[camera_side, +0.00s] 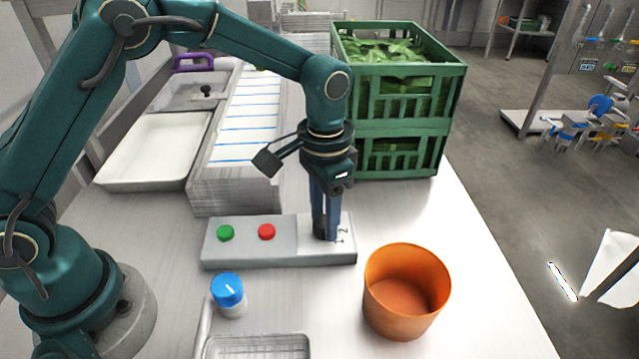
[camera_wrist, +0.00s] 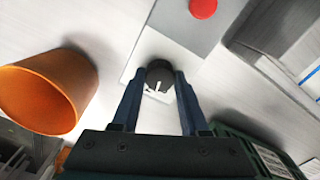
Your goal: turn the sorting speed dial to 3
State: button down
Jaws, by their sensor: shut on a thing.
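The speed dial is a dark round knob (camera_wrist: 160,76) with a white pointer line, on the light end of a grey control panel (camera_side: 278,254). In the side view the dial is mostly hidden by my fingers, with the printed digits 1 and 2 showing beside it. My gripper (camera_side: 325,232) points straight down over the panel's right end. In the wrist view its two blue fingers (camera_wrist: 160,80) are shut on the dial, one on each side. The pointer's exact reading cannot be told.
A green button (camera_side: 226,233) and a red button (camera_side: 267,231) sit on the panel. An orange pot (camera_side: 405,292) stands close at right, a blue-capped jar (camera_side: 228,294) in front. Green crates (camera_side: 403,128) with leaves stand behind. A white tray (camera_side: 152,150) lies at left.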

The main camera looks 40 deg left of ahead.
jog(key=n, duration=0.6)
jog(key=shift+r, duration=0.1)
jog(key=shift+n, duration=0.3)
dwell(0.3)
jog(key=shift+c, duration=2.1)
grip_release()
jog(key=shift+r, duration=2.55)
